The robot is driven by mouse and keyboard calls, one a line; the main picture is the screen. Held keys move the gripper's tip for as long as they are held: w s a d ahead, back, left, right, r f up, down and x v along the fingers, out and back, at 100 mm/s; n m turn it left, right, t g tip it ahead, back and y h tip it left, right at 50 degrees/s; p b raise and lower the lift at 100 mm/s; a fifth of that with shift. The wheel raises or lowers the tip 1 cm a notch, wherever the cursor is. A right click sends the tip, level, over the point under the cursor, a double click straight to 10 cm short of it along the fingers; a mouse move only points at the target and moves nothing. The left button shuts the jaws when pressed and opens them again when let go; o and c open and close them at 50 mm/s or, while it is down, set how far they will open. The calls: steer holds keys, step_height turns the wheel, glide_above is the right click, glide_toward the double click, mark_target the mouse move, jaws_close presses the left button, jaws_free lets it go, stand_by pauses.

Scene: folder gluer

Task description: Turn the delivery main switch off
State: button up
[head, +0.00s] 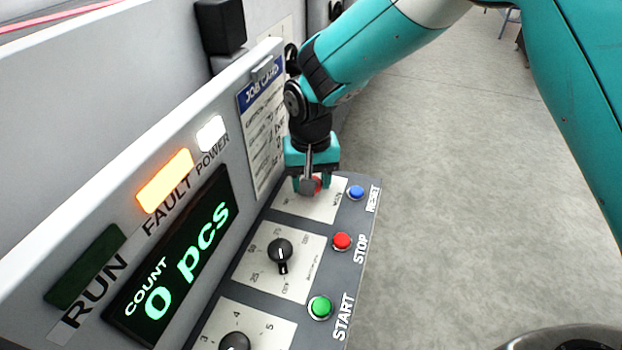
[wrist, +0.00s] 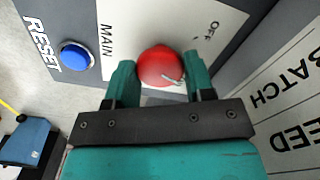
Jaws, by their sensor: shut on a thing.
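The main switch is a red rotary knob (wrist: 161,66) on a pale plate (wrist: 205,15) marked MAIN and OFF. In the wrist view a light pointer mark on the knob lies toward its lower right. My gripper (wrist: 160,82) has its teal fingers on either side of the knob, shut on it. In the head view my gripper (head: 312,180) comes down on the far end of the panel and hides most of the red knob (head: 317,185).
A blue RESET button (head: 356,192), red STOP button (head: 342,241) and green START button (head: 320,306) line the panel's right edge. A black dial (head: 280,251) sits nearer. The upright panel shows a lit orange FAULT lamp (head: 165,181) and a job card (head: 262,125). Open floor lies right.

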steer(key=n, duration=0.6)
steer(key=shift+b, duration=0.3)
steer(key=n, duration=0.6)
steer(key=shift+r+n, duration=0.1)
steer(key=shift+n, duration=0.2)
steer(key=o, duration=0.9)
step_height(320, 180, up, 17)
steer(key=b, duration=0.3)
steer(key=shift+r, duration=0.2)
